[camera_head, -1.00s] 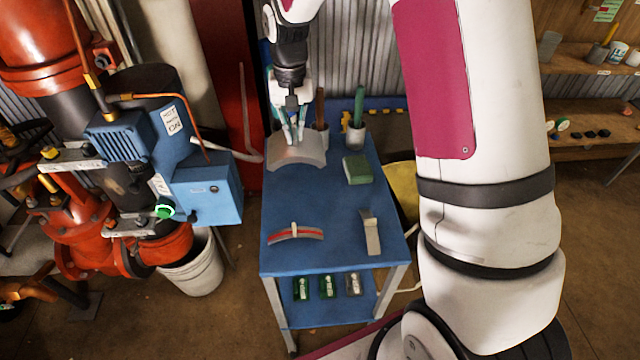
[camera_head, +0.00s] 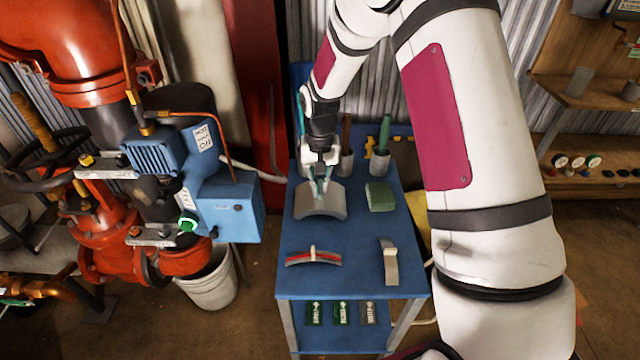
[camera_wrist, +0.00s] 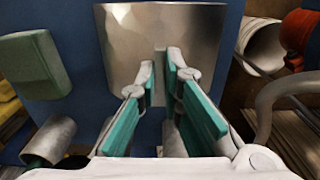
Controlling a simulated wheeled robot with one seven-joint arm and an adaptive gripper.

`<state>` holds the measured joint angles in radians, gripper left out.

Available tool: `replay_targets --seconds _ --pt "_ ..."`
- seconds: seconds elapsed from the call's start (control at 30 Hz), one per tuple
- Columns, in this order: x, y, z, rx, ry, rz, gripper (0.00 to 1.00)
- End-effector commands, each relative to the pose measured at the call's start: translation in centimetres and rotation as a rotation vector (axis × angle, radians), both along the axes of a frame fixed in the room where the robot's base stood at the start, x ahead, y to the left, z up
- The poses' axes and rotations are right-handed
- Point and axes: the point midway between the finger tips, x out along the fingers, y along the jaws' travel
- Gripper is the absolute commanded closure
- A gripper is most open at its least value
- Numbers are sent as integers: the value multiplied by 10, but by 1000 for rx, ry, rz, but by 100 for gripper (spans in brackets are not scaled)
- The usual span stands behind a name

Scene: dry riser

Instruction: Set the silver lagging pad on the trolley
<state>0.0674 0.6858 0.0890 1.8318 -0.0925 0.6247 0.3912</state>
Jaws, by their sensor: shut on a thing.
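The silver lagging pad (camera_head: 320,202) is a curved metal-faced shell. It is at the back left of the blue trolley's top (camera_head: 345,228), level or nearly so. I cannot tell whether its edges touch the top. My gripper (camera_head: 322,190) comes down from above, with teal fingers closed on the small grip at the pad's middle. In the wrist view the pad (camera_wrist: 160,40) fills the upper middle, just beyond my fingertips (camera_wrist: 160,72), which hide part of the grip.
On the trolley are a green block (camera_head: 380,197), a red-striped curved piece (camera_head: 313,258), a beige curved piece (camera_head: 390,262) and cups with tools (camera_head: 380,163) at the back. Green-labelled items (camera_head: 341,312) lie on the lower shelf. Red pipework with a blue box (camera_head: 230,210) stands left.

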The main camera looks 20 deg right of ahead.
Motion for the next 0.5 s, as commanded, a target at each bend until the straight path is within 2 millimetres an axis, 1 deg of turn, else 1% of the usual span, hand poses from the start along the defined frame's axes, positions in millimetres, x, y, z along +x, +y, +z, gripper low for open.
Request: replay_targets --seconds 0.07,0.1,0.13,0.17,0.5 --pt "0 0 -1 0 0 0 100" --pt "0 0 -1 0 0 0 83" --pt "0 0 -1 0 0 0 76" --pt "0 0 -1 0 0 0 72" --pt "0 0 2 0 -1 0 72"
